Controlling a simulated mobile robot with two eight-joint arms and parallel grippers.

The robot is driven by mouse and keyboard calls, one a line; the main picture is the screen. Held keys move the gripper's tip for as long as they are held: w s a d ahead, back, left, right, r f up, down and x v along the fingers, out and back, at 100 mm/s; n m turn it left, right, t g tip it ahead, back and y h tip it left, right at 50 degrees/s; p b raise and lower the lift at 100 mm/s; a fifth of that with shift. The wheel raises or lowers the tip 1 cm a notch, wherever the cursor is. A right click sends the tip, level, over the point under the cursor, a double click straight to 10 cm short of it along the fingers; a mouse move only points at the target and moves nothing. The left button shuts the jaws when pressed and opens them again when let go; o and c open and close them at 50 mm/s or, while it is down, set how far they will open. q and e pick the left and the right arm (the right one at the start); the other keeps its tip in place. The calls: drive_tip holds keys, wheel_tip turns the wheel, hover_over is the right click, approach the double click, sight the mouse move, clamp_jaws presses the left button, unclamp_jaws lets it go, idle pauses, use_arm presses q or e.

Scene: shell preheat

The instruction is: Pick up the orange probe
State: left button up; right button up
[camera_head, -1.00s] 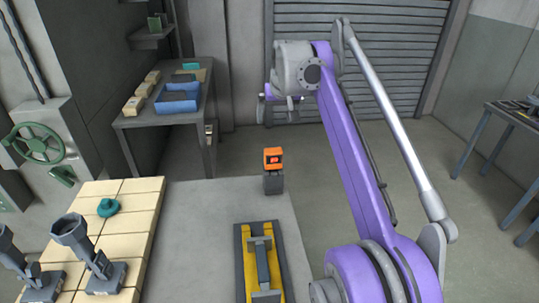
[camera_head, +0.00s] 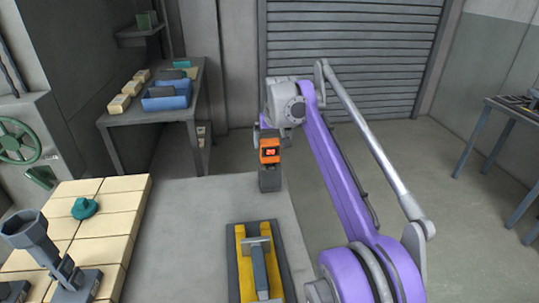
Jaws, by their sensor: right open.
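The orange probe (camera_head: 270,151) has a small dark display with red digits that look like 20. It sits upright in a dark grey holder (camera_head: 270,180) at the far end of the grey worktop (camera_head: 200,215). My right gripper (camera_head: 268,136) is open, right at the top of the probe. Its fingers are small and partly hidden by the wrist and the probe, so I cannot tell whether they touch it. My left gripper is not in view.
A yellow and grey fixture (camera_head: 258,265) lies on the worktop nearer me. Pale blocks (camera_head: 105,230) carry a teal piece (camera_head: 85,208) and a grey cup-like stand (camera_head: 45,245). A side table (camera_head: 150,118) holds a blue tray (camera_head: 167,103). Open floor lies right.

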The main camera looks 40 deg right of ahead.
sight(270, 143)
drive_tip(key=x, duration=0.4)
drive_tip(key=shift+w+f, duration=0.1)
drive_tip(key=shift+w, duration=0.25)
drive_tip(key=c, duration=1.4)
